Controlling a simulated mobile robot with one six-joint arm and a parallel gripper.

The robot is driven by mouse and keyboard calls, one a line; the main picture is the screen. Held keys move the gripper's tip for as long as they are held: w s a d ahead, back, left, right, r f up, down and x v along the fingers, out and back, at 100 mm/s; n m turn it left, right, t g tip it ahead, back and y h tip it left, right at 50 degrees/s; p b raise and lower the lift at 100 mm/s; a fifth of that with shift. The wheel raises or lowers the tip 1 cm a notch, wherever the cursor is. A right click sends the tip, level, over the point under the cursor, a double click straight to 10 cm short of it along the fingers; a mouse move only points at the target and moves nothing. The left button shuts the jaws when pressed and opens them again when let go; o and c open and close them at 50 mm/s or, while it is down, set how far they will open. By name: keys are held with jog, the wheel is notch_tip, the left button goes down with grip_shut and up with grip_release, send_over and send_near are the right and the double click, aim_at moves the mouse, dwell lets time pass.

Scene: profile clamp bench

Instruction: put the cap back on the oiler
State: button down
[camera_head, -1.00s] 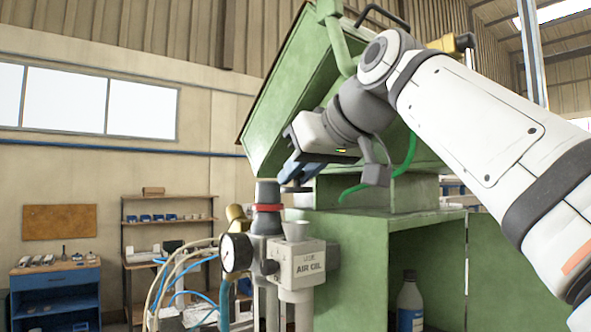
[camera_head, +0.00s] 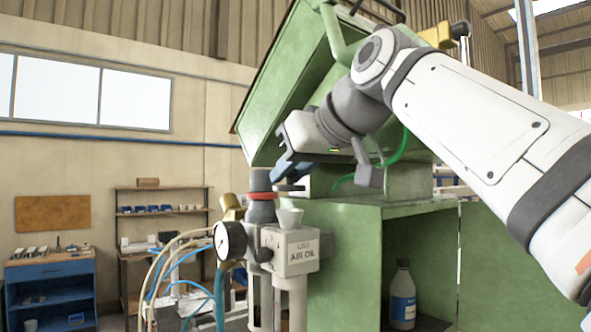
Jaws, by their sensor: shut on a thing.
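The oiler (camera_head: 293,251) is a pale grey block marked "AIR OIL" in the lower middle, with a light cup-shaped filler opening (camera_head: 290,217) on top. My gripper (camera_head: 287,173) has blue fingers pointing down and left, above the oiler. It is shut on a thin dark disc, which looks like the cap (camera_head: 291,187). The cap looks roughly level and hangs over the filler opening, with a visible gap between them. The inside of the opening and the exact fingertip contact are hard to see.
A grey filter bowl with a red ring (camera_head: 263,195) stands close left of the cap, with a round gauge (camera_head: 230,239) and hoses below. A green machine cabinet (camera_head: 345,250) is close on the right, with a bottle (camera_head: 403,297) inside.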

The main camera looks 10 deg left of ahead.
jog(key=shift+f, duration=0.15)
jog(key=shift+f+b, duration=0.9)
jog(key=shift+b, duration=0.05)
jog(key=shift+s+d+f, duration=0.1)
jog(key=shift+f, duration=0.15)
dwell(1.8)
jog(key=c, duration=1.2)
grip_release()
jog(key=shift+o, duration=0.4)
jog(key=o, duration=0.3)
